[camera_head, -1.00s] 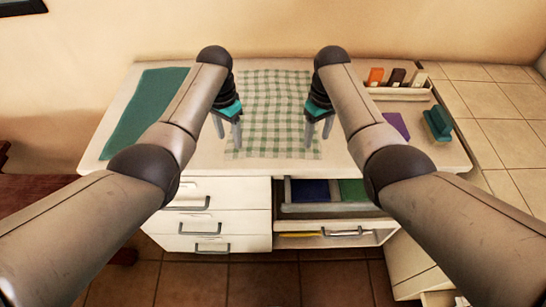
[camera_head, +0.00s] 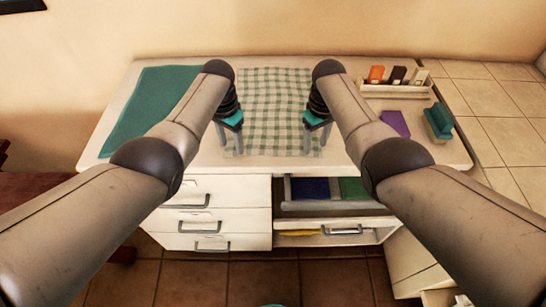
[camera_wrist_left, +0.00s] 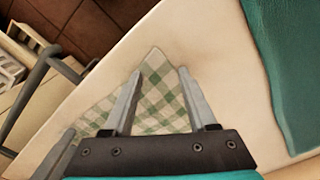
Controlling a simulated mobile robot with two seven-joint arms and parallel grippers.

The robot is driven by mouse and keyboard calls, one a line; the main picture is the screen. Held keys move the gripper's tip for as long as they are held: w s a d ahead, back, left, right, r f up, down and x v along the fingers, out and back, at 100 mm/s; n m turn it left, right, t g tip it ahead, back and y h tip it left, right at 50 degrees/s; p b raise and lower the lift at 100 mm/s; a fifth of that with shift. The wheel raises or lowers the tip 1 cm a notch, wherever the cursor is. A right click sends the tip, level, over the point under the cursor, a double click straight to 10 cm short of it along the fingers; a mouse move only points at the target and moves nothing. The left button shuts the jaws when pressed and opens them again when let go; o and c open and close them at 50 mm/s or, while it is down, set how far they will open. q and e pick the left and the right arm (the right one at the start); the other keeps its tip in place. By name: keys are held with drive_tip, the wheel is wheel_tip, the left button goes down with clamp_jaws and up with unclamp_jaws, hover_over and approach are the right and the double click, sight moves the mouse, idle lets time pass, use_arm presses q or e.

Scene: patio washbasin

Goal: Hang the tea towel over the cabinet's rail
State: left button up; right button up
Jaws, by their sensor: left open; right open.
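The tea towel (camera_head: 272,105), green and cream checked, lies flat on the white cabinet top. A corner of the towel (camera_wrist_left: 160,100) shows between and under the left fingers in the left wrist view. My left gripper (camera_head: 230,146) is open at the towel's left front edge; in the wrist view its two fingertips (camera_wrist_left: 160,72) are apart near that corner. My right gripper (camera_head: 314,144) is open at the towel's right front edge. Whether the fingers touch the cloth is unclear. No separate towel rail is clear; the cabinet front (camera_head: 255,188) carries drawers with bar handles.
A teal mat (camera_head: 145,105) lies at the left of the top. At the right are a tray (camera_head: 395,91) of small boxes, a purple item (camera_head: 396,123) and a teal block (camera_head: 438,122). An open drawer (camera_head: 330,207) juts out below the towel.

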use_arm(q)
drive_tip(key=shift+f, duration=0.1)
drive_tip(key=shift+c, duration=0.5)
use_arm(e)
drive_tip(key=shift+f, duration=0.1)
drive_tip(key=shift+c, duration=0.5)
use_arm(q)
drive_tip(key=shift+s+a, duration=0.1)
clamp_jaws()
use_arm(e)
drive_tip(key=shift+s+d, duration=0.1)
clamp_jaws()
use_arm(q)
drive_tip(key=shift+a, duration=0.1)
use_arm(e)
drive_tip(key=shift+d, duration=0.1)
